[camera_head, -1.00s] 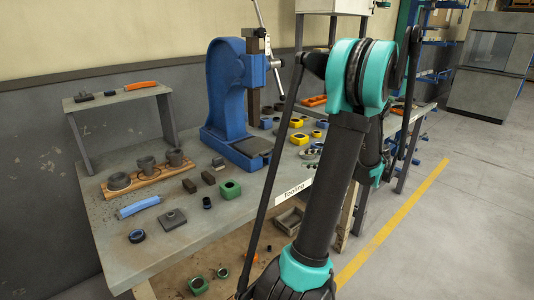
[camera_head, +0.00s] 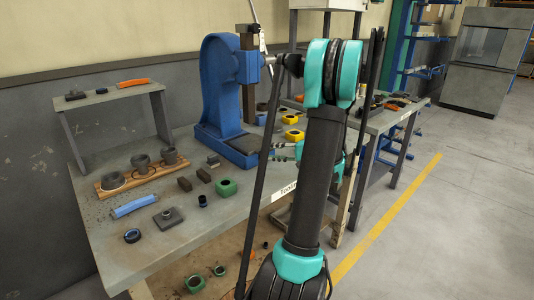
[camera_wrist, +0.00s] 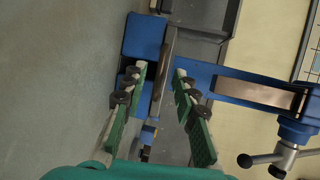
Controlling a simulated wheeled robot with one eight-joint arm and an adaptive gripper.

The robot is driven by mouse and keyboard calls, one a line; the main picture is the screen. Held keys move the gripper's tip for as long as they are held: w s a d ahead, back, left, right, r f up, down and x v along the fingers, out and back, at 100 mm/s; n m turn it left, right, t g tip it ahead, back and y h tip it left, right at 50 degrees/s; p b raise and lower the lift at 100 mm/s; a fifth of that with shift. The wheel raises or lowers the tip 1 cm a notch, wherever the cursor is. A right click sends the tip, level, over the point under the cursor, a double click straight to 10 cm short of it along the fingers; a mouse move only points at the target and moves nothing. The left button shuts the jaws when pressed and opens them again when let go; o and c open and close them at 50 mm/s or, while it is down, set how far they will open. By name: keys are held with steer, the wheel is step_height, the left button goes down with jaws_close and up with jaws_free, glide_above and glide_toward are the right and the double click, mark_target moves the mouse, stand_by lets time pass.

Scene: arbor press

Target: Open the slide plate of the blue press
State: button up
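The blue press (camera_head: 220,90) stands upright on the workbench, with a dark flat plate (camera_head: 246,144) on its base; I take this as the slide plate. In the wrist view the press (camera_wrist: 145,37) appears sideways. A thin brownish plate (camera_wrist: 166,68) shows edge-on there, probably the slide plate. My gripper (camera_wrist: 160,75) is open, its green-padded fingers on either side of the plate's line. I see no clear contact, and the depth gap cannot be told. In the head view, my arm mostly hides the gripper, to the right of the press base.
A small raised shelf (camera_head: 125,92) stands at left. The press's lever handle (camera_wrist: 262,160) sticks out at lower right in the wrist view.

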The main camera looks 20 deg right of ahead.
mark_target(267, 152)
steer(key=shift+x, duration=1.55)
jaws_close()
steer(key=shift+s, duration=0.1)
